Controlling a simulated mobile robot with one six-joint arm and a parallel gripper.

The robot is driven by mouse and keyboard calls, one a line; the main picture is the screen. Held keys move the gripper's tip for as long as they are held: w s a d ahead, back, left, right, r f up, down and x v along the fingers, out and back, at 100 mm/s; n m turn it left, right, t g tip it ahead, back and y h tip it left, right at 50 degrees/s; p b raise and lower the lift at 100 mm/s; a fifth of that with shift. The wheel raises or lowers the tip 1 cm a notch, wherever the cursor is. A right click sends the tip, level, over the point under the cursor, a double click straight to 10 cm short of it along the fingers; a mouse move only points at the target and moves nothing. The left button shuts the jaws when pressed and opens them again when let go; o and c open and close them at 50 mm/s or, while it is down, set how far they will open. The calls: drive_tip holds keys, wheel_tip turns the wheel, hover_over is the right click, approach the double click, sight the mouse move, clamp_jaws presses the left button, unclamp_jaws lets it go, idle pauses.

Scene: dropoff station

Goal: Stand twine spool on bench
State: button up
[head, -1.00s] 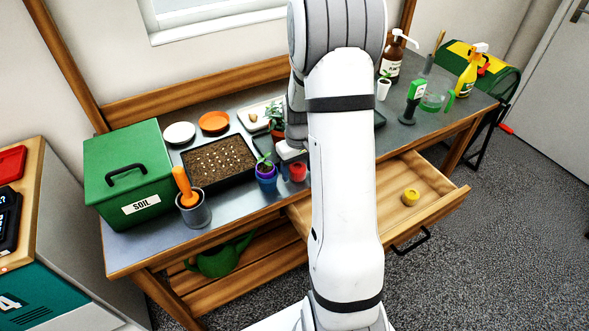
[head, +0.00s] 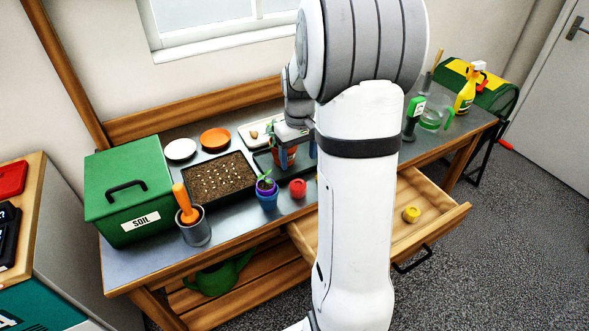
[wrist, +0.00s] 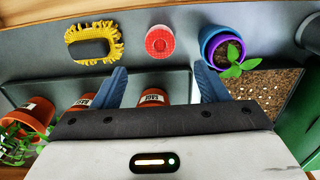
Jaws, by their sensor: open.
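A red, round spool (head: 298,188) stands on the grey bench top (head: 240,222) near its front edge, apparently the twine spool. In the wrist view the red spool (wrist: 160,42) shows its round end, lying ahead of and between my fingertips with a gap. My gripper (wrist: 161,78) is open, with blue fingers spread and nothing between them near the tips. In the head view my gripper (head: 299,154) is above the bench, behind the spool and over the tray of pots; my arm partly hides it. A smaller yellow spool-like item (head: 411,214) sits in the open drawer (head: 432,205).
A blue and purple pot with a seedling (head: 266,195) stands close left of the spool. A yellow-fringed brush (wrist: 93,43) lies on its other side. Terracotta pots (wrist: 152,97) are under my gripper. A seed tray (head: 222,180) and green soil box (head: 130,195) stand left.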

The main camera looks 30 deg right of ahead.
drive_tip(key=s+a+r+t, duration=0.1)
drive_tip(key=s+a+r, duration=0.3)
drive_tip(key=s+a, duration=0.3)
drive_tip(key=s+a+r+t, duration=0.1)
drive_tip(key=s+a+r, duration=0.2)
drive_tip(key=s+a, duration=0.5)
drive_tip(key=s, duration=0.4)
drive_tip(key=shift+r+t, duration=0.35)
drive_tip(key=shift+t, duration=0.05)
drive_tip(key=shift+c, duration=0.2)
